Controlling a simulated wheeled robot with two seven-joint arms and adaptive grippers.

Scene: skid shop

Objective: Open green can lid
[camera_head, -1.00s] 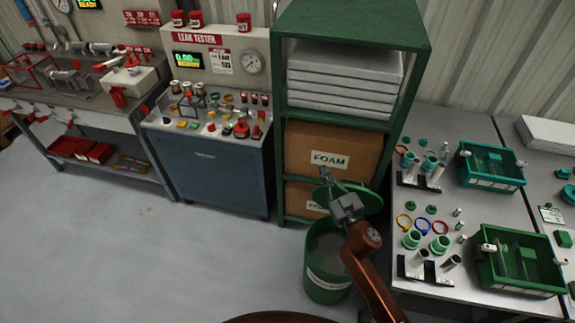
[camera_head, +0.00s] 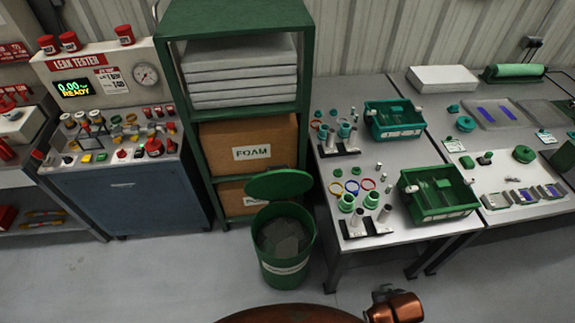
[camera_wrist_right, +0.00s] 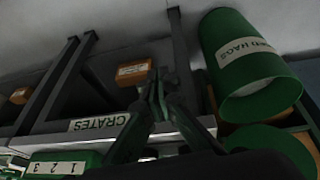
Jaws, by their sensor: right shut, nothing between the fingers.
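The green can (camera_head: 285,272) stands on the floor in front of the foam shelf in the head view. Its green lid (camera_head: 278,184) is tilted up at the back rim, and the can's mouth is open, with grey matter inside. The can also shows at the upper right of the wrist view (camera_wrist_right: 232,45), with the lid (camera_wrist_right: 262,140) below its mouth. My right gripper (camera_wrist_right: 158,82) is shut and empty, apart from the can and to its left in that view. Only a copper-coloured part of my right arm shows in the head view. My left gripper is not in view.
A green shelf (camera_head: 187,130) with a foam box (camera_head: 250,140) stands behind the can. A workbench (camera_head: 330,215) with green trays and small parts is to the right. The blue leak tester cabinet (camera_head: 130,195) is to the left. The floor left of the can is clear.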

